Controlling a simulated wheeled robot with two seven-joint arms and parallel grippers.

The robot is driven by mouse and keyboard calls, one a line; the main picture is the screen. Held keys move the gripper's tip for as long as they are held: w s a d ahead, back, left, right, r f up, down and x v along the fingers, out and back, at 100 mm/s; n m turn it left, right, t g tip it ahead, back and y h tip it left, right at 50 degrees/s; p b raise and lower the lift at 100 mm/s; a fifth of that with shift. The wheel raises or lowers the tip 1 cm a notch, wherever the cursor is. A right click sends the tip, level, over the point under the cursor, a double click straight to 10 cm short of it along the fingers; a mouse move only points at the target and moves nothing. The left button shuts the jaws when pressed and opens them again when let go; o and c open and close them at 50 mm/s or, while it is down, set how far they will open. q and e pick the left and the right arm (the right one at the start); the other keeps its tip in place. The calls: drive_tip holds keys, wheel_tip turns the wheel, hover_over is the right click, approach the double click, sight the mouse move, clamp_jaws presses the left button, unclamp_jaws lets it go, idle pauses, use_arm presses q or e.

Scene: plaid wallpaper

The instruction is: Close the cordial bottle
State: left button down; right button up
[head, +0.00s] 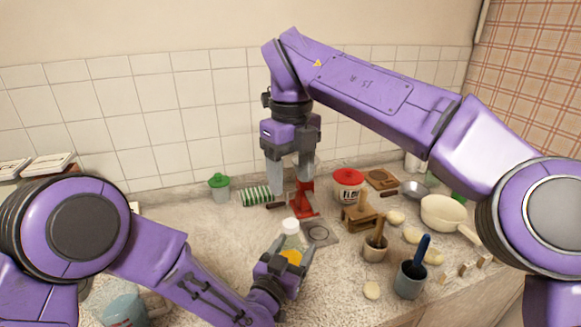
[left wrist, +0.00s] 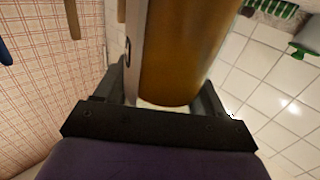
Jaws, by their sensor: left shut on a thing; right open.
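The cordial bottle (head: 291,243) has clear upper walls and orange-yellow contents. It stands roughly upright in my left gripper (head: 287,262), which is shut around its body. A white cap (head: 290,226) sits at its top; I cannot tell how tightly it is seated. In the left wrist view the bottle's amber side (left wrist: 185,50) fills the space between the fingers. My right gripper (head: 290,178) is open and points down, above and apart from the cap, with nothing visible between its fingers. The bottle's lower part is hidden by my left gripper.
A red stand (head: 304,198) is behind the bottle. A green-lidded jar (head: 219,187), a striped green coil (head: 256,196), a red-lidded jar (head: 347,186), a wooden block (head: 361,217), cups (head: 410,280) and a cream pan (head: 443,214) crowd the counter.

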drive_tip(key=shift+r, duration=0.75)
use_arm(q)
unclamp_jaws()
drive_tip(key=shift+s, duration=0.1)
use_arm(e)
drive_tip(key=shift+f, duration=0.1)
